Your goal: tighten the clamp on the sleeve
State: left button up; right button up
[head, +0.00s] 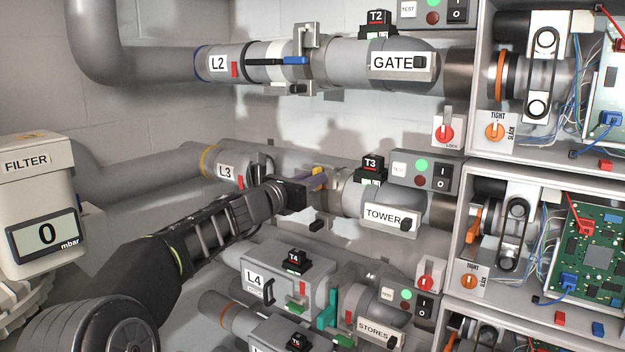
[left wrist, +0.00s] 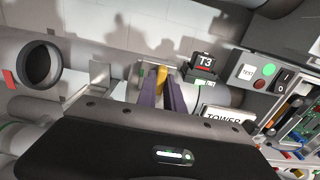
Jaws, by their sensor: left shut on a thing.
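The L3 tube (head: 217,165) runs into the TOWER blower (head: 385,214), with the sleeve joint between them. A yellow clamp lever (head: 320,170) shows at this joint. My left gripper (head: 316,181) reaches in from the left and its purple fingers are closed on the yellow lever. In the left wrist view the yellow lever (left wrist: 162,76) stands between the two fingers (left wrist: 162,92). The clamp band is mostly hidden behind the fingers, so I cannot tell how tight it is. My right gripper is not in view.
Above is the GATE line with a blue lever (head: 291,60). A FILTER unit (head: 30,205) reading 0 mbar stands at left. Open cabinets with belts and circuit boards (head: 598,250) line the right.

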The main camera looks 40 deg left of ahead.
pick_arm(q)
grip_shut()
jog(key=shift+d+f+m+b, duration=0.1)
jog(key=shift+m+b, duration=2.15)
jog(key=shift+m, duration=0.75)
jog(key=shift+d+f+m+b, duration=0.1)
jog(key=shift+f+m+b, duration=0.05)
jog(key=shift+m+b, duration=2.5)
jog(key=shift+d+f+m+b, duration=0.1)
jog(key=shift+m+b, duration=1.8)
jog(key=shift+m, duration=1.45)
jog(key=o, duration=0.7)
grip_release()
